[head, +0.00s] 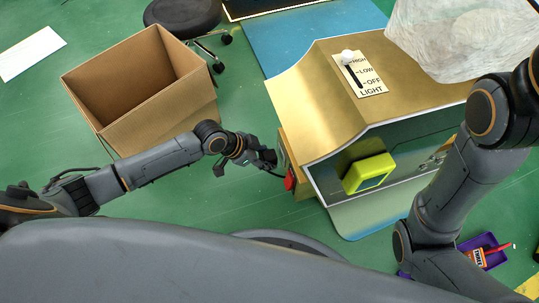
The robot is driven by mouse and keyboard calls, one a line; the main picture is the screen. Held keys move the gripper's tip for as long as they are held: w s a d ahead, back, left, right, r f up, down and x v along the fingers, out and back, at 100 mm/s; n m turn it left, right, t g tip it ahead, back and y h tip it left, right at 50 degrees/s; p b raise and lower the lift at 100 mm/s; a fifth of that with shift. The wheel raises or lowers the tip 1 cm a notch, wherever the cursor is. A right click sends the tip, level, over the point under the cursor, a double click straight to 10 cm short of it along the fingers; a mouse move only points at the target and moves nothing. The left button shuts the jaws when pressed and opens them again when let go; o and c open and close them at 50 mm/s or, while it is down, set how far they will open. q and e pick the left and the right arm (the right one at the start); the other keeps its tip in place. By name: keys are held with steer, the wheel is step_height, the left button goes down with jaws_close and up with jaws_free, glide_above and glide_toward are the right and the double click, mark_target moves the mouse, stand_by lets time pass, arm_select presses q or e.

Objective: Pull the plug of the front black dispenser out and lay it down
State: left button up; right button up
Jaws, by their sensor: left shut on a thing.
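My left gripper (265,159) is at the left end of the gold-topped machine (330,75), low beside its side face. It is shut on a small dark thing, which I take to be the plug; the fingers mostly hide it. A thin dark line like a cable shows just below the fingers. A red part (290,180) sits on the machine's side, just right of and below the gripper. I cannot make out the front black dispenser. My right arm is at the right, but its gripper is outside the picture.
An open cardboard box (150,90) stands on the green floor behind my left arm. A yellow-green box (369,173) is on the machine's front. A purple tray (490,243) lies at lower right.

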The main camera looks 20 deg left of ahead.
arm_select(q)
steer(key=shift+s+a+p, duration=0.45)
steer(key=shift+s+a, duration=0.25)
steer(key=shift+a, duration=0.35)
steer(key=o, duration=0.4)
steer(key=shift+c, duration=1.2)
